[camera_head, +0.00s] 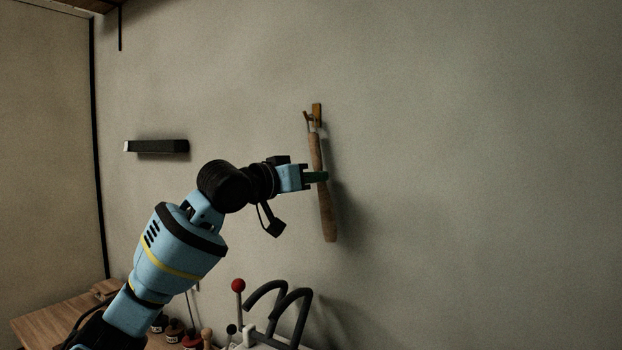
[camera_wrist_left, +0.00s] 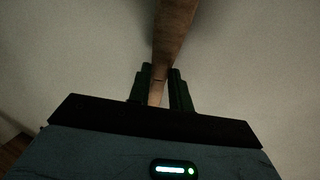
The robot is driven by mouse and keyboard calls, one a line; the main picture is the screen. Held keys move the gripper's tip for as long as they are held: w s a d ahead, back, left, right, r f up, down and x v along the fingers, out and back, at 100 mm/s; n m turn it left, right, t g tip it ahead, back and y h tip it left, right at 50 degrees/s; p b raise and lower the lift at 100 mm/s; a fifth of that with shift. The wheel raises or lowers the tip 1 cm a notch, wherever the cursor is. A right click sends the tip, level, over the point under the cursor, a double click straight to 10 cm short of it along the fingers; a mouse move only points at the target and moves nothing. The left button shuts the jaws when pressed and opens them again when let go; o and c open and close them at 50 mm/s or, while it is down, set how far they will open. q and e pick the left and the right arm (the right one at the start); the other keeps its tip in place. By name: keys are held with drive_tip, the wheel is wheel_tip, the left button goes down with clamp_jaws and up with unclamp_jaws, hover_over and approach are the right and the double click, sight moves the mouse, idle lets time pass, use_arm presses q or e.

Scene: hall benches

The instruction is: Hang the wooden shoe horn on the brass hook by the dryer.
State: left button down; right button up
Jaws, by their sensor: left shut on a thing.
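The wooden shoe horn (camera_head: 327,215) is long and brown and hangs nearly upright, close to the wall in the head view. Its wide end points down. Its top end is at the brass hook (camera_head: 317,110) on the wall. Whether it is over the hook or only beside it, I cannot tell. My left gripper (camera_head: 318,177) comes in from the left and is shut on the shoe horn at about mid-length. In the left wrist view the shoe horn (camera_wrist_left: 173,35) runs between the two dark fingers (camera_wrist_left: 162,90). My right gripper is not in view.
Below stand dark curved tubes (camera_head: 289,315), likely the dryer, and a red-balled rod (camera_head: 238,286). A wooden bench (camera_head: 50,322) with small items is at lower left. A dark bar (camera_head: 160,146) juts from the wall at left. The wall to the right is bare.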

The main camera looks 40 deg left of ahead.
use_arm(q)
drive_tip(key=c, duration=1.2)
unclamp_jaws()
